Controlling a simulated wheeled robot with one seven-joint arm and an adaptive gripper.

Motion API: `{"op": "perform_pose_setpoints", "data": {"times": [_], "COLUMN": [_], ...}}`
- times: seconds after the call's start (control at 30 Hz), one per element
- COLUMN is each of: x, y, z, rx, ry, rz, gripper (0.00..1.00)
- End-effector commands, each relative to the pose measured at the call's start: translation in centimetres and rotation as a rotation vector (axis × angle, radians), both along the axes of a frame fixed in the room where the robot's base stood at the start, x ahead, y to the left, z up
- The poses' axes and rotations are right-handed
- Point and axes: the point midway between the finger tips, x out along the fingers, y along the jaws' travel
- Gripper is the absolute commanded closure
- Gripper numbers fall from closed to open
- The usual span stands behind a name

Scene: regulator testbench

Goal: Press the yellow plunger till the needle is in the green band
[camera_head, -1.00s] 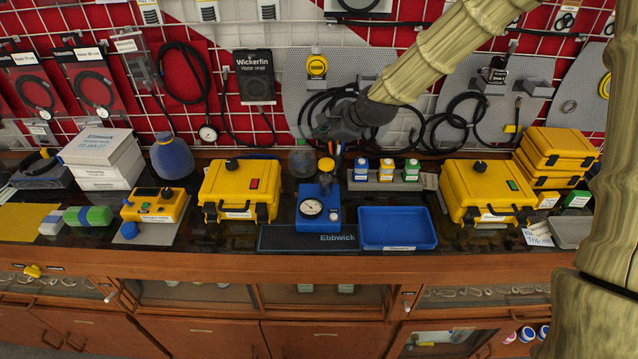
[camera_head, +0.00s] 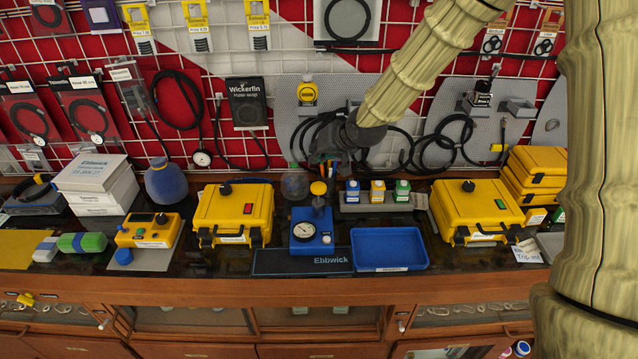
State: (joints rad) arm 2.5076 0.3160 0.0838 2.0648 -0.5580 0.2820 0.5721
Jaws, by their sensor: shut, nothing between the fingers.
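The blue test device (camera_head: 312,240) stands near the front middle of the bench, with a round white-faced gauge (camera_head: 306,232) on its front. The gauge needle and any green band are too small to make out. The yellow plunger (camera_head: 318,188) stands upright on top of the device, toward its back. My gripper (camera_head: 322,157) is dark grey, shut and empty. It shows just above the plunger in the picture, with a small gap between them. The exact depth of that gap cannot be told.
A blue tray (camera_head: 390,262) lies right of the device. Yellow cases stand on both sides (camera_head: 233,213) (camera_head: 478,210). Small bottles in a grey rack (camera_head: 376,206) stand behind the tray. A clear round vessel (camera_head: 295,184) stands close left of the plunger. Hoses hang on the back wall.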

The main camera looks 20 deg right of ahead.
Motion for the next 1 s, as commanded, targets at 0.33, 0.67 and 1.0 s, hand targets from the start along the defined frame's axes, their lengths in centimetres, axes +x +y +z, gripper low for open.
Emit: {"op": "perform_pose_setpoints", "data": {"times": [0.33,0.67,1.0], "x": [-0.1,-0.2,-0.3], "y": [0.1,0.2,0.2], "z": [0.9,1.6,1.8], "rx": [-0.381,-0.728,-0.918], "ry": [-0.169,-0.326,-0.415], "rz": [0.405,0.782,0.994], "gripper": [1.0,1.0,1.0]}}
